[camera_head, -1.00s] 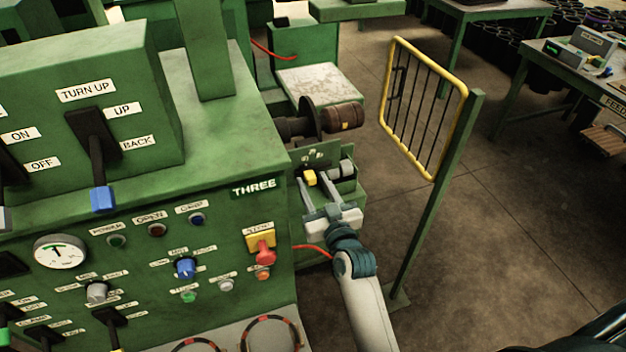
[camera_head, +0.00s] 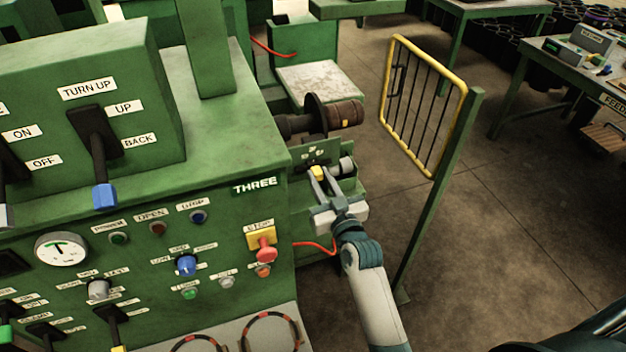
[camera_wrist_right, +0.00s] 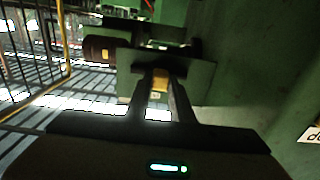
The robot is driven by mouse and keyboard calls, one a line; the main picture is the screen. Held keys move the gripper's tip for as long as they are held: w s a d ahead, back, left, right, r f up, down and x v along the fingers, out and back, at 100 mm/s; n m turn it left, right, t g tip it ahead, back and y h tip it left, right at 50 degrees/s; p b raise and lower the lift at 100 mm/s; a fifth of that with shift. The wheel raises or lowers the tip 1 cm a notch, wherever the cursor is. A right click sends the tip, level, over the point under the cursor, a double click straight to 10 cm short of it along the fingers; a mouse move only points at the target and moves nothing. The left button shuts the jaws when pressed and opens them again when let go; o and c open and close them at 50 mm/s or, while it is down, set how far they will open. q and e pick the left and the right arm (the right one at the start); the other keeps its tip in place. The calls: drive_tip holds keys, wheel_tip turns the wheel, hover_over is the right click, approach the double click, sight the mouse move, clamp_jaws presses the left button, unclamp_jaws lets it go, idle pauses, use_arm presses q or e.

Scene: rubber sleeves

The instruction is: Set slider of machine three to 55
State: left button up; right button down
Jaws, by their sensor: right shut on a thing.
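Machine three (camera_head: 225,215) is a large green cabinet at the left of the head view, with a "THREE" label on its front. A small yellow slider knob (camera_head: 318,173) sits on a green plate (camera_head: 313,155) at the machine's right side. My right gripper (camera_head: 319,178) is shut on the yellow knob, its fingers on either side of it. In the right wrist view the knob (camera_wrist_right: 160,82) shows between the fingertips, in front of the green plate. The scale marks are too small to read, and part of the knob is hidden by the fingers. My left gripper is not in view.
A dark roller with a brown end (camera_head: 345,114) is behind the slider. A yellow-framed barred gate (camera_head: 425,105) on a green post stands to the right. The front panel holds levers, knobs and a red stop button (camera_head: 265,255). Open floor lies right of the post.

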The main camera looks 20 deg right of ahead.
drive_tip(key=shift+d, duration=1.25)
drive_tip(key=c, duration=1.9)
unclamp_jaws()
drive_tip(key=o, duration=0.3)
drive_tip(key=shift+d, duration=0.1)
drive_tip(key=shift+o, duration=0.2)
drive_tip(key=shift+d, duration=0.1)
